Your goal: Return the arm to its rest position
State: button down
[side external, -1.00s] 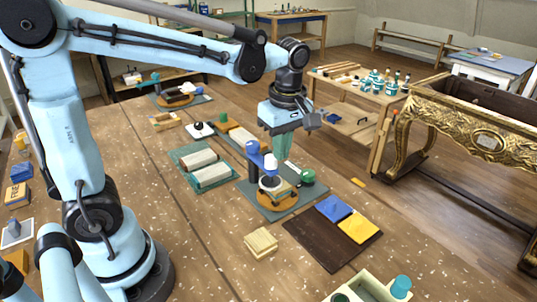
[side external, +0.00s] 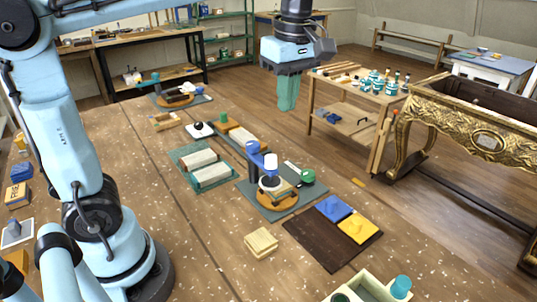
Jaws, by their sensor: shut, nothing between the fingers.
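My gripper (side external: 288,95) hangs in the air above the far right part of the workbench (side external: 150,215), with its teal fingers pointing down. The fingers are together with nothing between them. A white and blue piece (side external: 270,165) stands upright on that base. My arm reaches in from the left, and its upper links run out of the top of the picture.
A dark board (side external: 310,243) holds a blue block (side external: 333,208) and a yellow block (side external: 358,228). A teal tray (side external: 213,182) holds pale blocks. A wooden block (side external: 261,242) lies in front. A gilt console (side external: 485,140) and a wooden cart (side external: 352,125) stand right of the bench.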

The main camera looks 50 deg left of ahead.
jog(key=shift+r, duration=0.2)
jog(key=s+f+m+t, duration=0.3)
jog(key=f+m, duration=0.3)
jog(key=m, duration=0.3)
jog(key=s+f+m+t+h, duration=0.1)
jog(key=s+f+m+t, duration=0.2)
jog(key=f+m, duration=0.3)
jog(key=m+t, duration=0.1)
jog(key=m, duration=0.2)
jog(key=shift+s+a+f, duration=0.2)
jog(key=shift+a+f, duration=0.15)
jog(key=shift+f, duration=0.05)
